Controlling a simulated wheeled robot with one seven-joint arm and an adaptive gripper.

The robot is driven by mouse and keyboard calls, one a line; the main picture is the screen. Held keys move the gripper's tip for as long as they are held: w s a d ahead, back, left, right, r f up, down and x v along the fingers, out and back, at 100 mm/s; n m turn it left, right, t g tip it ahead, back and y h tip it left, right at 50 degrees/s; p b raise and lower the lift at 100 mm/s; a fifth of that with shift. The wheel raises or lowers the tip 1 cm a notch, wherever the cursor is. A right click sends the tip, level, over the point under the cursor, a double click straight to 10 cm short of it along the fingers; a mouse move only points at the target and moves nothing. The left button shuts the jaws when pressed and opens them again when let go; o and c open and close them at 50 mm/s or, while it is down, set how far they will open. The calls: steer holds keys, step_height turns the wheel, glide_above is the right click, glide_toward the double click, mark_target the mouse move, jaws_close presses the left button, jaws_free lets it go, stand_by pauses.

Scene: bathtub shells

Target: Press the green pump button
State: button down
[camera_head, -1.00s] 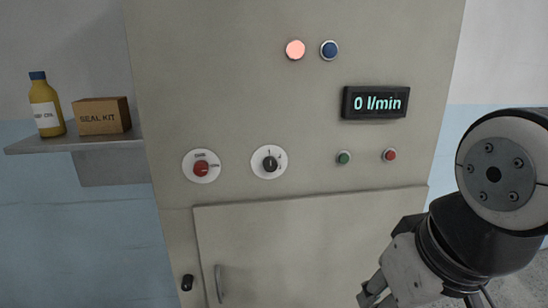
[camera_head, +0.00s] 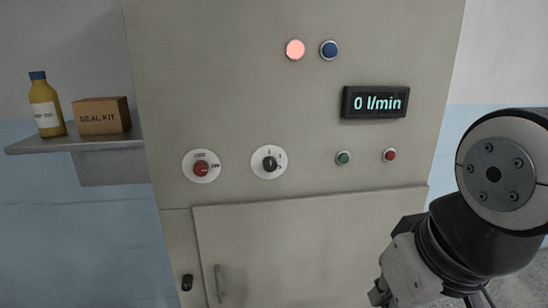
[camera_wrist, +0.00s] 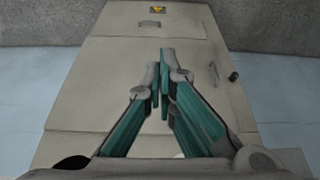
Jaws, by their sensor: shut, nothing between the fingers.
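The green pump button (camera_head: 344,158) is a small round button with a pale ring on the grey cabinet front, below the display and left of a red button (camera_head: 389,155). My gripper shows in the wrist view (camera_wrist: 160,78), its two teal and grey fingers shut with nothing between them. In the head view only part of my gripper (camera_head: 379,294) shows at the bottom edge, below the green button and apart from it. The green button cannot be made out in the wrist view.
The display (camera_head: 374,102) reads 0 l/min. A lit pinkish lamp (camera_head: 295,50) and a blue button (camera_head: 329,50) are above. A red rotary switch (camera_head: 201,168) and a black selector (camera_head: 270,163) sit left. A shelf (camera_head: 60,144) holds a bottle (camera_head: 46,106) and a box (camera_head: 102,116).

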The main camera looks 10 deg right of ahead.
stand_by(0.5)
steer(key=w+a+r+m+g+y+p, duration=0.25)
steer(key=w+m+y+p, duration=0.35)
steer(key=m, duration=0.3)
steer(key=w+a+r+m+g+y+p, duration=0.1)
steer(key=w+a+m+y+p, duration=0.35)
steer(key=w+m, duration=0.45)
steer(key=w+d+f+m+t+y+p, duration=0.1)
steer(key=w+d+m+t+p, duration=0.1)
steer(key=w+d+m+t, duration=0.3)
steer(key=w+d+f+m+t+y+p, duration=0.1)
steer(key=w+d+m+t+y+p, duration=0.1)
steer(key=w+d+m+t, duration=0.3)
steer(key=d+m+t+p, duration=0.1)
steer(key=d+m+t, duration=0.3)
steer(key=d+m, duration=0.4)
steer(key=shift+w+d+f+m+t+p, duration=0.25)
steer(key=shift+w+d+m+t+p, duration=0.15)
steer(key=shift+m, duration=1.2)
steer(key=shift+w, duration=0.1)
